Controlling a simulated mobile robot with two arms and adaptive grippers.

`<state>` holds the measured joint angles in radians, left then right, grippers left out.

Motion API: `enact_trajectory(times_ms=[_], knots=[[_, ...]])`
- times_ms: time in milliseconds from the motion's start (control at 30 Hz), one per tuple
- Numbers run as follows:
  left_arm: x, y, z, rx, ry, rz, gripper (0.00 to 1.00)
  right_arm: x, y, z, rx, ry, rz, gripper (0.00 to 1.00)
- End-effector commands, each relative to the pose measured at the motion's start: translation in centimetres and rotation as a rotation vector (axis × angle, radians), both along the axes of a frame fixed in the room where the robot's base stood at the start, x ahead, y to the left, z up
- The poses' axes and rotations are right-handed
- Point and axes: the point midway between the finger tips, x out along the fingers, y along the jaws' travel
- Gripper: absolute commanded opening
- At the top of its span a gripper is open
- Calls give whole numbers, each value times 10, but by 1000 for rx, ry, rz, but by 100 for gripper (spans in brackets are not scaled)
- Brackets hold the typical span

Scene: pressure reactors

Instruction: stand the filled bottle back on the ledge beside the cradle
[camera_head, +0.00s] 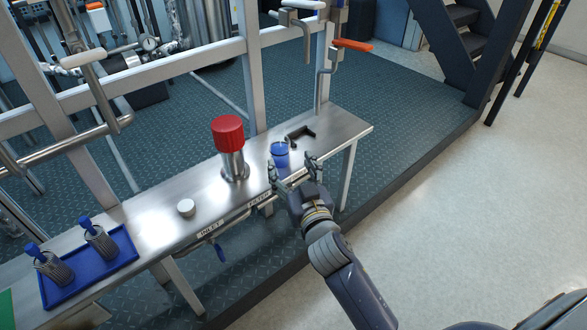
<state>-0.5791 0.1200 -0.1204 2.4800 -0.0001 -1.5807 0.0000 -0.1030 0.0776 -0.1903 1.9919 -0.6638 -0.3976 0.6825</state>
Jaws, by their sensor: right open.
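The bottle, a small blue-topped vessel (280,150), stands upright on the steel ledge (345,131). What fills it cannot be made out. A dark C-shaped bracket (300,132), which looks like the cradle, sits empty on the ledge just behind and to the right of the bottle. My right gripper (292,168) is open at the ledge's front edge, its fingers pointing toward the bottle. One finger is near the bottle's lower left and the other to its right. Whether either touches it cannot be told. My left gripper is not in view.
A steel cylinder with a red cap (228,133) stands left of the bottle. A white round lid (186,208) lies farther left, before a blue tray (88,268) with two mesh baskets. Metal frame posts rise behind the ledge. Floor to the right is clear.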

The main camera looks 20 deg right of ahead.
Motion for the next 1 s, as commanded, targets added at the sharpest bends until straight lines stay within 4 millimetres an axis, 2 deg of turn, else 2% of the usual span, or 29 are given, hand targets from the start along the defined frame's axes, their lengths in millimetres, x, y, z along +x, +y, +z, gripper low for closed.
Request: enact_trajectory(times_ms=[100, 333, 467, 567, 600, 667, 733, 800, 900, 1000], knots=[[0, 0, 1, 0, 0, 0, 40, -9, 0, 0, 1, 0, -1, 65], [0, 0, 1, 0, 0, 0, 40, -15, -2, -3, 1, 15, -9, 65], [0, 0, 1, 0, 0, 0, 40, -34, -18, -30, 2, 139, -62, 65], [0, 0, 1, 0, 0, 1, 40, -69, -34, -68, -2, 333, -109, 65], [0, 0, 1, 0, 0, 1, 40, -89, -38, -86, -7, 429, -117, 65], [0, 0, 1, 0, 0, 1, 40, -121, -40, -110, -17, 576, -114, 65], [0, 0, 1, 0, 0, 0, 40, -162, -38, -134, -31, 745, -86, 65], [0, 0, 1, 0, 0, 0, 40, -202, -33, -151, -49, 899, -39, 65], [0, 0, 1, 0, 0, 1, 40, -252, -24, -165, -73, 1073, 42, 65], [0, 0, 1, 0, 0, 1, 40, -287, -16, -170, -93, 1187, 112, 65]])
